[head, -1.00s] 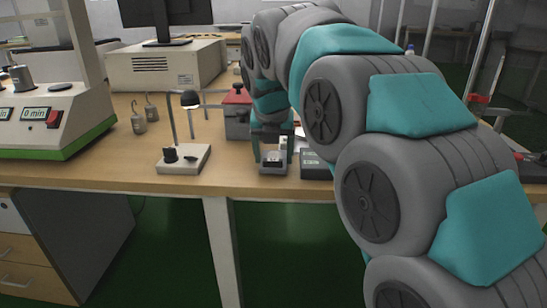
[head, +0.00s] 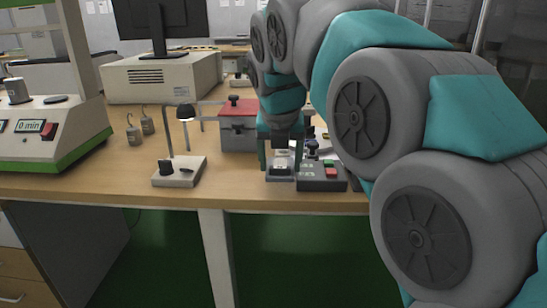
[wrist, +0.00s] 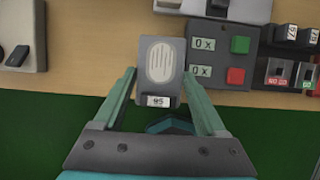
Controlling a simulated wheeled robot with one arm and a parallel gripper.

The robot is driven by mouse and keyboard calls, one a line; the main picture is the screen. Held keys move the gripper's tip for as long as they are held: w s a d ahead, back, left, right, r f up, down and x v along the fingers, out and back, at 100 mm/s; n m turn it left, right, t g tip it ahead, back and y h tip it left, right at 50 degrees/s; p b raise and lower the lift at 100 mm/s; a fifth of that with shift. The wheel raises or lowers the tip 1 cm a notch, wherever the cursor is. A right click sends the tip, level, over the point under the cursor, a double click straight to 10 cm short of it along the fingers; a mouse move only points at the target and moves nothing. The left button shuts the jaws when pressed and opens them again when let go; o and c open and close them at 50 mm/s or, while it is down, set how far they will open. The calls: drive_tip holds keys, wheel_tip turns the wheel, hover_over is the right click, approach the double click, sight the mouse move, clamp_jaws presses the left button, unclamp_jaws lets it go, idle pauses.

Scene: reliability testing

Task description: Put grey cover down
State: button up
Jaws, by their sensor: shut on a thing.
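The grey cover (wrist: 160,65) is a small grey block with a pale ribbed oval on top and a white label reading 95. In the wrist view it lies between the two teal fingers of my gripper (wrist: 160,75), whose tips press on its sides. In the head view my gripper (head: 281,165) points down at the front of the bench, with the cover (head: 281,160) partly hidden between its fingers. I cannot tell whether its underside touches the bench.
A dark control box (wrist: 222,58) with green and red buttons stands close on the right. A lamp stand (head: 180,172) is on the left, and a grey box with a red top (head: 239,125) is behind. The wooden bench (head: 230,196) has its front edge close by.

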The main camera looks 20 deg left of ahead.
drive_tip(key=s+d+r, duration=0.1)
drive_tip(key=s+d, duration=0.6)
drive_tip(key=d, duration=0.1)
drive_tip(key=shift+s+d, duration=0.4)
